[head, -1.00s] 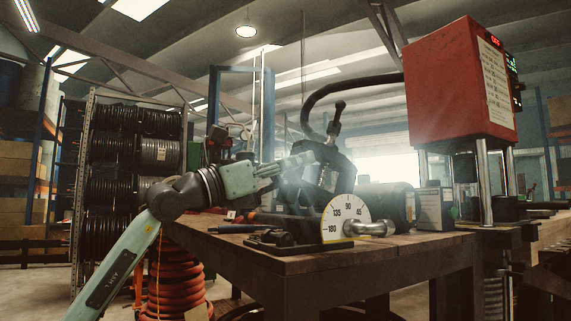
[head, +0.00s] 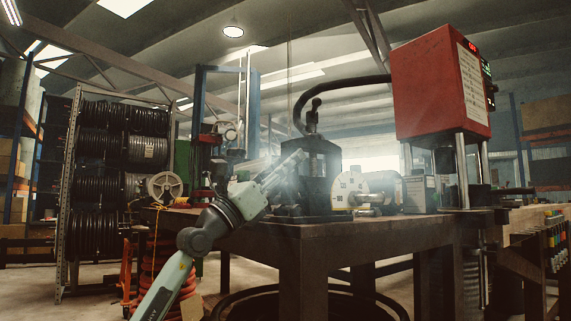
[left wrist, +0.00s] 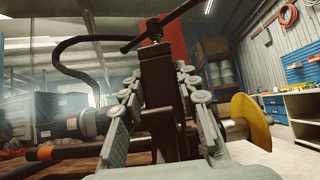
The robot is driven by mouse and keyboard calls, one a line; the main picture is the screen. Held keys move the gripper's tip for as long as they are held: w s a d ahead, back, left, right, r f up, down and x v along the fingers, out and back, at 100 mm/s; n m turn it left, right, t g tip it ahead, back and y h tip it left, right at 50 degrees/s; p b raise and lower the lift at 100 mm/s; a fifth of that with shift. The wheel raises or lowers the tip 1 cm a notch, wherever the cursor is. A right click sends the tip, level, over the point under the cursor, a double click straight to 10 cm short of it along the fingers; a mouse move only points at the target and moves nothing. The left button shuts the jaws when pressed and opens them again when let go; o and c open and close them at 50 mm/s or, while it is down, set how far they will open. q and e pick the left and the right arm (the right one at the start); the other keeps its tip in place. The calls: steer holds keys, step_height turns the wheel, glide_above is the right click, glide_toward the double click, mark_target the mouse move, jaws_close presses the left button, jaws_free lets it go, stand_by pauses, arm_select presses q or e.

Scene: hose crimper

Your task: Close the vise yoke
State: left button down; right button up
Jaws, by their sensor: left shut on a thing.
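The vise yoke (head: 320,172) is a dark, blocky frame on the bench, standing about upright in the head view, with a screw and handle (head: 313,115) on top. In the left wrist view the yoke (left wrist: 157,72) is a dark upright bar, with its T-handle (left wrist: 172,24) above. My left gripper (head: 296,160) reaches it from the left. In the left wrist view its fingers (left wrist: 160,88) lie on both sides of the bar, shut on it. The yoke's lower end and any latch are hard to make out. My right gripper is not in view.
Hose reels (head: 105,150) stand at left.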

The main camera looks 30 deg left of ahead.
arm_select(q)
steer(key=shift+d+f, duration=0.1)
steer(key=c, duration=1.1)
jaws_free()
steer(key=shift+s, duration=0.1)
steer(key=v, duration=1.2)
